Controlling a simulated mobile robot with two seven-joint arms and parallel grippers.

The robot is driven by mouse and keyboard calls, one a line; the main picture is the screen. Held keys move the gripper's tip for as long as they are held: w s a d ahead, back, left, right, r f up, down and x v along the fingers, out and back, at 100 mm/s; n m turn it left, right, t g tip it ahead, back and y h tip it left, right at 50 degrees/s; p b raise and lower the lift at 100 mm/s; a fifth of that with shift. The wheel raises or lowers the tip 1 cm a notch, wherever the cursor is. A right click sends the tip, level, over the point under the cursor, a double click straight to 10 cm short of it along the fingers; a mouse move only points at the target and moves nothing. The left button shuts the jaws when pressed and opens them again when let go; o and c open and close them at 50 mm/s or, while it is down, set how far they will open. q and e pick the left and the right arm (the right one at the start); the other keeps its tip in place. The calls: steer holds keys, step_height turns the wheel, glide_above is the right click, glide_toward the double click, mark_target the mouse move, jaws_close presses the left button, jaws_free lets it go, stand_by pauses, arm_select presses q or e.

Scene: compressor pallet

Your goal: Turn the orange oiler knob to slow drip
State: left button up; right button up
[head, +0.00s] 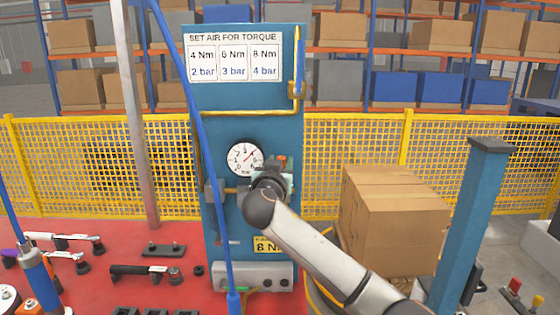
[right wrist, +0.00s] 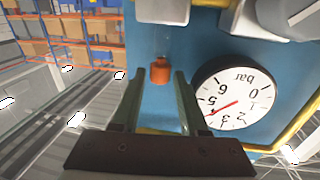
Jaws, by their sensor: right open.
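The orange oiler knob (right wrist: 160,71) shows in the right wrist view, small and upright in the picture, just beyond and between the fingertips. In the head view an orange bit of it (head: 282,158) shows above my right gripper, at the right of the gauge. My right gripper (right wrist: 159,82) is open, with a finger on each side of the knob's line. I see no clear contact with it. In the head view the right gripper (head: 284,181) is mostly hidden behind my wrist. My left gripper is not in view.
A round pressure gauge (head: 244,158) sits close beside the knob on the blue panel (head: 220,115); it also shows in the wrist view (right wrist: 235,95). A blue hose (head: 210,150) hangs before the panel. Cardboard boxes (head: 390,220) and a blue post (head: 470,220) stand at right.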

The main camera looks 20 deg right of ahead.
jaws_close()
stand_by(0.4)
